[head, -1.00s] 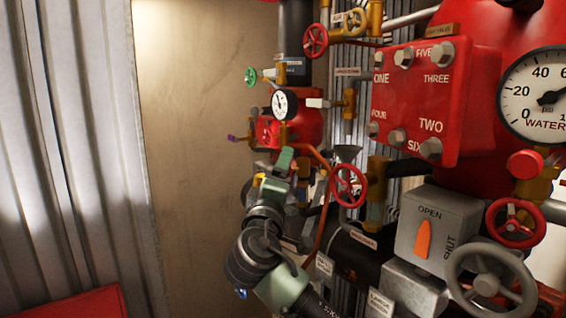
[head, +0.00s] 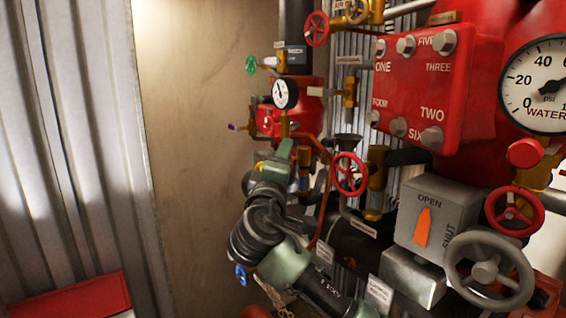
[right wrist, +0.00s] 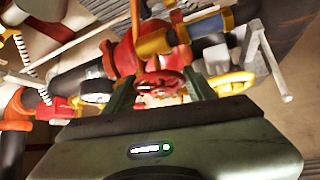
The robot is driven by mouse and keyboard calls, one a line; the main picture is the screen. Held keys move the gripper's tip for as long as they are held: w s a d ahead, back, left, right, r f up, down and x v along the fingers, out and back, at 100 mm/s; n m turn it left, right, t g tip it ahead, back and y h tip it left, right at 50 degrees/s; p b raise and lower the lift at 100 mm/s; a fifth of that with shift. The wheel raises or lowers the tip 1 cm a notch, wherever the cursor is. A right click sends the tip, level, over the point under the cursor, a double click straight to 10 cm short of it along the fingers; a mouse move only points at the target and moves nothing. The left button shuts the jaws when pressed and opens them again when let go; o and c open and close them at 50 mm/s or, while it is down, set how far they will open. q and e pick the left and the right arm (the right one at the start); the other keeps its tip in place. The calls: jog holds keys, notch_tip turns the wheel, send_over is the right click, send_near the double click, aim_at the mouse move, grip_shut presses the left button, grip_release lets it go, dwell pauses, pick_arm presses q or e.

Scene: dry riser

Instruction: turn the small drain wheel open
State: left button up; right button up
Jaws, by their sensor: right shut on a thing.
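My right gripper (right wrist: 161,88) is shut on a small red wheel (right wrist: 158,80) in the right wrist view. One finger stands at each side of the wheel's rim, and the wheel shows between them. I cannot read any label there that names it the drain wheel. In the head view my right arm reaches up from the bottom middle among the pipes, with its green end (head: 284,150) below the small gauge. The wheel in the grip is hidden there. My left gripper is not in view.
A red handwheel (head: 349,174) stands close to the right of my arm. A grey box with an orange lever (head: 423,228), a large grey wheel (head: 489,271) and a red panel (head: 410,100) stand further right. Bare wall (head: 195,130) lies to the left.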

jog(key=n+g, duration=0.2)
jog(key=shift+r+n+y, duration=0.1)
jog(key=shift+n+y, duration=0.3)
jog(key=shift+n+g, duration=0.8)
jog(key=shift+g, duration=0.2)
jog(key=o, duration=1.4)
jog(key=b+v, duration=0.4)
jog(key=v, duration=0.3)
jog(key=shift+s+a, duration=0.1)
jog(key=shift+s, duration=0.25)
